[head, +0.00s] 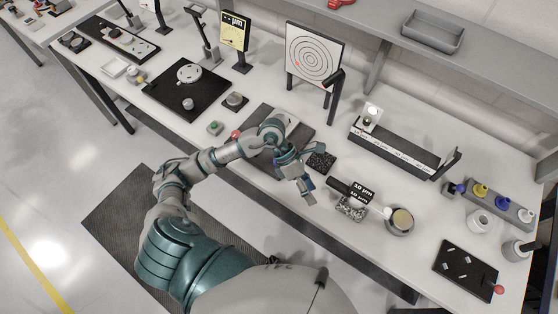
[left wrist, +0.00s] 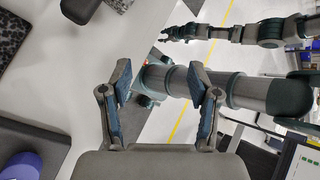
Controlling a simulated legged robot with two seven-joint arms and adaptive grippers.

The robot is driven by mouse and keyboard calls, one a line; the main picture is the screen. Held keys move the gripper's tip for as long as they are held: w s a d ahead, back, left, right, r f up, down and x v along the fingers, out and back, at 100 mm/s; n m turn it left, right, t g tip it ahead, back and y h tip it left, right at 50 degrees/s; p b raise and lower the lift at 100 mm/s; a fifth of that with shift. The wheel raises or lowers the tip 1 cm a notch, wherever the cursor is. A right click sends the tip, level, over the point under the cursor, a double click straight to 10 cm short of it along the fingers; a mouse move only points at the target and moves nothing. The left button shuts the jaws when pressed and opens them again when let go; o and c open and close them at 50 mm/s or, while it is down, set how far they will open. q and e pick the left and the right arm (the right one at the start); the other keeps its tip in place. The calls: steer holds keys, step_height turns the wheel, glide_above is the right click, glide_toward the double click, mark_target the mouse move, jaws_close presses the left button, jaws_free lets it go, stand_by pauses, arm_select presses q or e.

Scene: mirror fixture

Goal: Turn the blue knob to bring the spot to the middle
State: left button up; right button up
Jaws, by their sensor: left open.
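The target board (head: 326,60) with concentric rings stands at the back of the bench in the head view. A small red spot (head: 297,65) lies on it, left of the middle. The blue knob (left wrist: 22,165) shows partly at the lower left of the left wrist view, on a dark plate; I cannot make it out behind my arm in the head view. My left gripper (head: 309,173) is above the bench, its fingers apart and empty, also in the left wrist view (left wrist: 162,95). The knob is outside its fingers. My right gripper (left wrist: 176,34) shows small in the wrist view.
A dark plate (head: 308,131) lies under my left forearm.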

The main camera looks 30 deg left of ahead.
arm_select(q)
steer(key=s+d+m+h+b, duration=0.2)
steer(key=s+d+h, duration=0.2)
steer(key=h, duration=0.2)
steer(key=n+t+y+b, duration=0.7)
steer(key=n+t+y, duration=0.2)
steer(key=t, duration=1)
glide_toward(274, 164)
arm_select(e)
steer(key=w+a+r, duration=0.2)
steer(key=w+r, duration=0.1)
steer(key=w, duration=0.7)
arm_select(q)
steer(key=p+x, duration=0.1)
steer(key=x, duration=1)
steer(key=shift+p, duration=0.4)
steer(key=shift+w+d, duration=0.2)
steer(key=shift+w, duration=0.3)
arm_select(e)
steer(key=s+f, duration=0.2)
steer(key=f, duration=0.1)
steer(key=s+f, duration=0.1)
steer(key=shift+s+d+f, duration=0.2)
steer(key=shift+d, duration=0.1)
arm_select(q)
jaws_close()
